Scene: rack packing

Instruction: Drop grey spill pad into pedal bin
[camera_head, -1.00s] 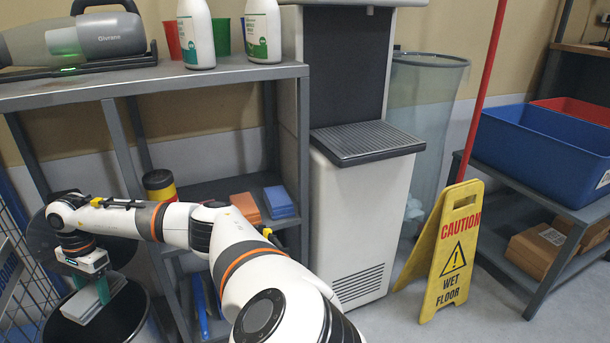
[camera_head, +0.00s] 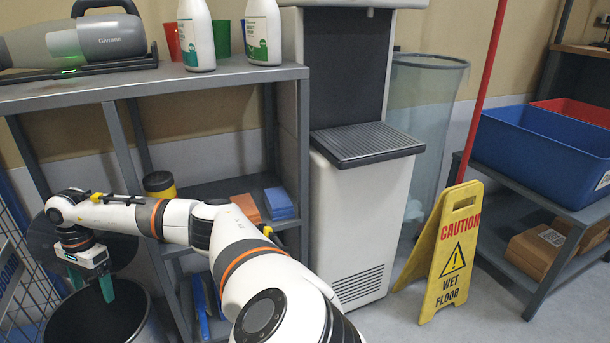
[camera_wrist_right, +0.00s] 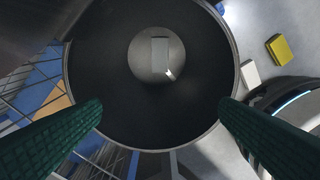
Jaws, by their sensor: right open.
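The grey spill pad (camera_wrist_right: 160,50) lies flat at the bottom of the pedal bin in the right wrist view. In the head view it is hidden inside the bin. The pedal bin (camera_head: 146,328) stands at lower left with its dark round lid (camera_head: 122,250) raised behind my gripper. My right gripper (camera_head: 92,291) is open and empty above the bin mouth. Its two green fingers also show in the right wrist view (camera_wrist_right: 160,105), spread to either side of the round bin rim (camera_wrist_right: 237,85). My left gripper is not in view.
A grey shelf unit (camera_head: 210,78) with bottles and a hand vacuum (camera_head: 85,40) stands beside the bin. A wire mesh panel (camera_head: 18,270) is at far left. A yellow block (camera_wrist_right: 279,50) and a white block (camera_wrist_right: 249,73) show outside the bin in the wrist view.

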